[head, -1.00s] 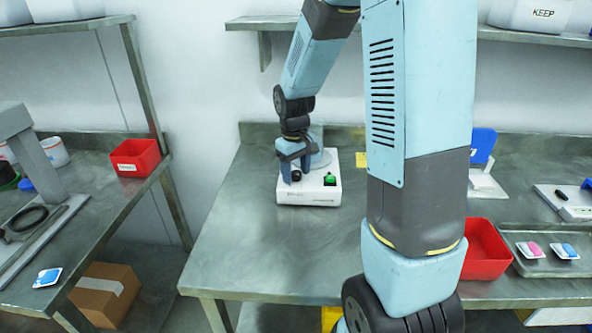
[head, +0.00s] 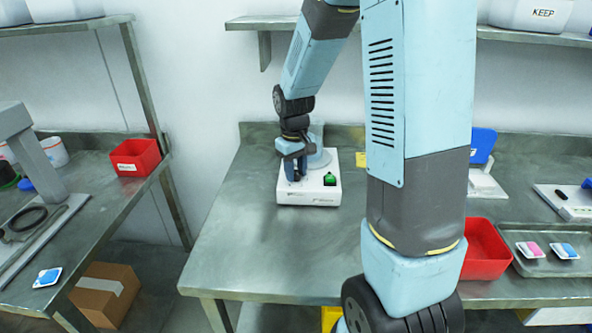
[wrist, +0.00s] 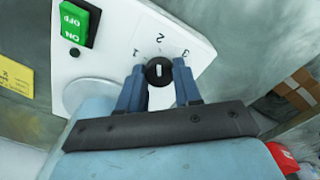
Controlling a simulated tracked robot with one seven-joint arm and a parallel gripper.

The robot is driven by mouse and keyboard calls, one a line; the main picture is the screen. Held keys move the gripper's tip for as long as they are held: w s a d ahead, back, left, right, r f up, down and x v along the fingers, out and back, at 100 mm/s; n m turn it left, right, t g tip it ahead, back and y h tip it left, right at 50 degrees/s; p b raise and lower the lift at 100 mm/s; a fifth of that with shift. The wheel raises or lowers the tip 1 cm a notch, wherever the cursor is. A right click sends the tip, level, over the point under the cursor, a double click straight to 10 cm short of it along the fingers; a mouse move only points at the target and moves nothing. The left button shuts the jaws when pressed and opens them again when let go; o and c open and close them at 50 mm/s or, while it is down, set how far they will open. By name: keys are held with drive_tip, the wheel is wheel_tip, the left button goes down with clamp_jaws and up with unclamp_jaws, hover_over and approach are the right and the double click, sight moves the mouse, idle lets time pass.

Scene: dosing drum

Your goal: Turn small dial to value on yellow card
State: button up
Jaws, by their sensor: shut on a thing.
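The small dial (wrist: 159,71) is a round black knob with a white mark, on the white top of the dosing unit (head: 309,198). The numerals 1, 2 and 3 stand around it, and the white mark lines up roughly with the 2. My gripper (wrist: 159,76) has its two blue fingers on either side of the knob and is shut on it. In the head view my gripper (head: 296,177) hides the dial. The yellow card (wrist: 16,82) lies at the left in the wrist view; it also shows in the head view (head: 361,159). Its writing is unreadable.
A green ON/OFF switch (wrist: 75,23) sits on the same unit; it also shows in the head view (head: 330,180). A red bin (head: 487,250) and a metal tray (head: 548,262) with small packs stand to the right. The table front is clear.

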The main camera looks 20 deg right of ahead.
drive_tip(key=o, duration=1)
drive_tip(key=shift+o, duration=0.2)
drive_tip(key=shift+r, duration=0.1)
wheel_tip(320, 180, up, 14)
drive_tip(key=shift+a+f, duration=0.2)
drive_tip(key=shift+f, duration=0.05)
drive_tip(key=shift+s, duration=0.1)
